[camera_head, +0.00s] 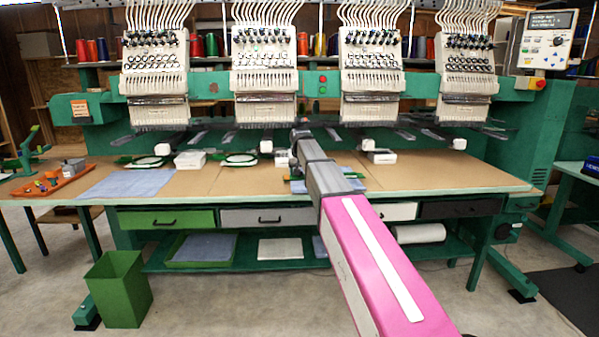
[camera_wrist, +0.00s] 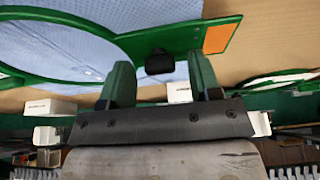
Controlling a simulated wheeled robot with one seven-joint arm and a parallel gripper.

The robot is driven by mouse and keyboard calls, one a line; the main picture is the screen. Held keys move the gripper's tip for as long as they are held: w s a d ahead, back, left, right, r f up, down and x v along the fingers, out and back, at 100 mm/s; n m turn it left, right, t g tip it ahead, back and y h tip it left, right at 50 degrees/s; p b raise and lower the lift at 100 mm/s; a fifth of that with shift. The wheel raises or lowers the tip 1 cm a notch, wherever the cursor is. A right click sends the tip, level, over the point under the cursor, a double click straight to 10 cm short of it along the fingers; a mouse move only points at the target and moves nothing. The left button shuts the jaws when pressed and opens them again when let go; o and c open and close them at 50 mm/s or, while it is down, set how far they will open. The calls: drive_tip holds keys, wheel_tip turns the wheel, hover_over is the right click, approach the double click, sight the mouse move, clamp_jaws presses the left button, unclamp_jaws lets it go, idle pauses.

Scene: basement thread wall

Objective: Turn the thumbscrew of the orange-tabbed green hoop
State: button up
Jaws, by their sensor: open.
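The green hoop (camera_wrist: 125,42) fills the upper left of the wrist view, with blue dotted cloth inside it. Its green bracket carries an orange tab (camera_wrist: 218,39) at the right. The black thumbscrew (camera_wrist: 159,62) sticks out from the bracket. My gripper (camera_wrist: 160,75) is open; its two green fingers stand apart, one on each side of the thumbscrew in the picture. I cannot tell whether either touches it. In the head view, blue cloth and green edges (camera_head: 352,184) show beside my arm on the table; my arm hides most of them and the thumbscrew.
The brown tabletop (camera_head: 440,175) is largely clear at the right. Other hoops (camera_head: 238,160) and white boxes (camera_head: 190,160) lie along its back, below the embroidery heads (camera_head: 265,75). An orange tray (camera_head: 50,185) and blue cloth (camera_head: 125,183) lie at the left.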

drive_tip(key=v, duration=1)
drive_tip(key=shift+s+r, duration=0.2)
drive_tip(key=shift+r, duration=0.1)
